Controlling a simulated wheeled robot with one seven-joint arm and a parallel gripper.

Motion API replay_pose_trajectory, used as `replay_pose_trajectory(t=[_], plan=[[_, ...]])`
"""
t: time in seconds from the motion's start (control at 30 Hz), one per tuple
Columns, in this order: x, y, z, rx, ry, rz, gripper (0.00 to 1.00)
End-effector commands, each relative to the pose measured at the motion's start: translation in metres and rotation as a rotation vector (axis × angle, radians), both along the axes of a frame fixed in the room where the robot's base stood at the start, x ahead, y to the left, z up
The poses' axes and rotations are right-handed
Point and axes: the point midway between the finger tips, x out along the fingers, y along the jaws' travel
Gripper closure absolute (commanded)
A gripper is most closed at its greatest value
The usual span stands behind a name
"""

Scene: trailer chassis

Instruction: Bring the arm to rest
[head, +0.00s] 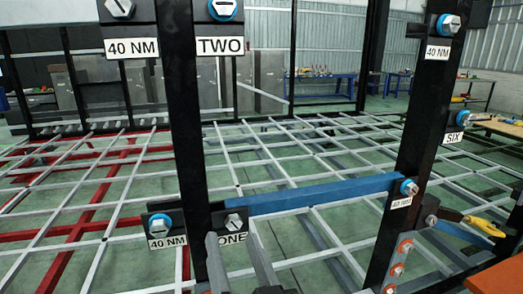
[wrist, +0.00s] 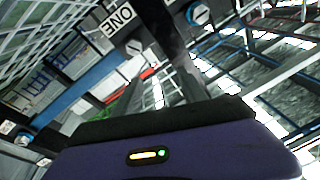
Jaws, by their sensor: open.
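My gripper (wrist: 165,122) fills the bottom of the wrist view as a purple housing with a black front edge and a small lit indicator. In the head view, the label ONE (head: 233,238) sits low on the left post (head: 185,130), beside the bolt head (head: 233,223). I cannot tell how far the gripper is from the post.
A blue crossbar (head: 320,193) joins the left post to the right post (head: 420,130). Bolts with labels such as TWO (head: 222,47) and SIX (head: 453,137) sit on the posts. A yellow-handled tool (head: 484,226) lies at right. A grey and red lattice frame spreads behind.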

Motion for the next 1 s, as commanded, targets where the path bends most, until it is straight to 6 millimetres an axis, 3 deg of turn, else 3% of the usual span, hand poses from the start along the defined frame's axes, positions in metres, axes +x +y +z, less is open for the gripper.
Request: replay_pose_trajectory(t=[0.27, 0.47, 0.77, 1.0], plan=[[-0.037, -0.033, -0.039, -0.124, -0.104, -0.005, 0.51], [-0.075, -0.078, -0.082, -0.211, -0.114, -0.054, 0.51], [-0.15, -0.151, -0.139, -0.325, -0.043, -0.159, 0.51], [-0.222, -0.201, -0.175, -0.393, 0.092, -0.246, 0.51]])
